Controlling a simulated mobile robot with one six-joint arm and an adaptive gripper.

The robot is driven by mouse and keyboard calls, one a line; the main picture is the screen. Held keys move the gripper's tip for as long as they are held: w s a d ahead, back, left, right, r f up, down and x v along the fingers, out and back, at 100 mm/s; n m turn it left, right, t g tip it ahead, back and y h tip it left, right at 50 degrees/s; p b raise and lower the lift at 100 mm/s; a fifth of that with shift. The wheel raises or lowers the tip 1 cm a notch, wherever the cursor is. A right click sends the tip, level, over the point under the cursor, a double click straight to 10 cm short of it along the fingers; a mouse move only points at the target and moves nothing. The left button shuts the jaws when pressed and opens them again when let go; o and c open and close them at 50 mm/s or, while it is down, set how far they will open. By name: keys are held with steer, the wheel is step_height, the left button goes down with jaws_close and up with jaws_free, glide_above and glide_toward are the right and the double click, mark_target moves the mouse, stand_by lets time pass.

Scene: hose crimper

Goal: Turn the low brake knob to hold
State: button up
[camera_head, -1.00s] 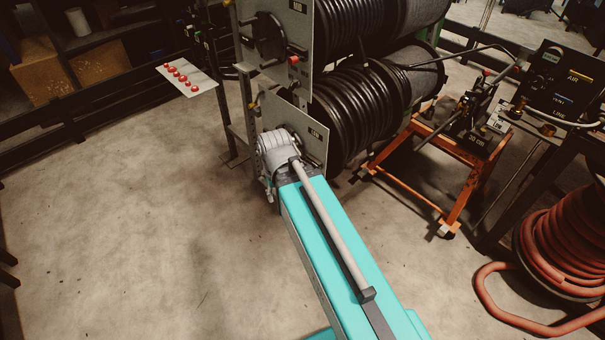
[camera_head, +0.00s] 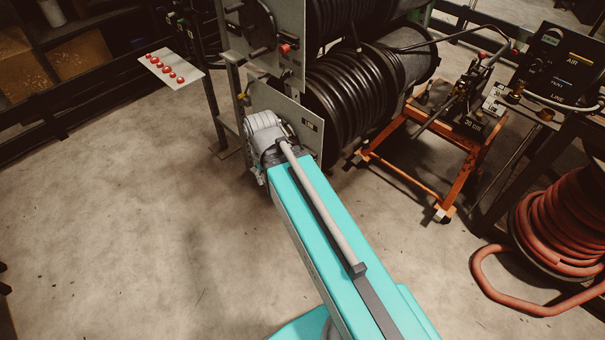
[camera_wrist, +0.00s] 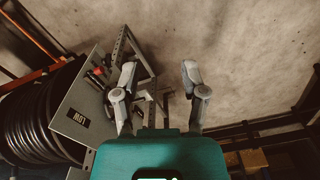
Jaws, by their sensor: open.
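In the wrist view a grey plate marked LOW (camera_wrist: 68,122) stands left of my gripper (camera_wrist: 158,76). A small red knob (camera_wrist: 98,71) shows at that plate's upper edge, left of the left finger; its setting cannot be read. In the head view the lower grey plate (camera_head: 311,141) is partly covered by my arm, which also hides my gripper and the low knob.
Black hose reels (camera_head: 345,95) stand behind the plates. An upper plate carries a red knob (camera_head: 285,48). A white panel with red buttons (camera_head: 171,68) is at left. An orange cart (camera_head: 400,172) and red hose reel (camera_head: 560,230) are at right. Floor at left is clear.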

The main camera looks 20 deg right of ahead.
steer(key=w+d+f+m+h+b, duration=0.3)
steer(key=w+f+b, duration=0.5)
steer(key=b, duration=0.8)
steer(key=w+d+f+m+t+h+b, duration=0.1)
steer(key=w+d+f+m+h+b, duration=0.2)
steer(key=f+b, duration=1.2)
steer(key=w+d+f+m+t+h+b, duration=0.1)
steer(key=w+d+f+m+h+b, duration=0.3)
steer(key=w+f+h+b, duration=0.4)
steer(key=w+f+b, duration=0.4)
steer(key=w+b, duration=0.1)
steer(key=b, duration=0.3)
steer(key=shift+d+f+b, duration=0.25)
steer(key=shift+b, duration=0.15)
steer(key=shift+r, duration=0.1)
steer(key=b+x, duration=0.4)
steer(key=x, duration=1)
steer(key=shift+a, duration=0.1)
jaws_close()
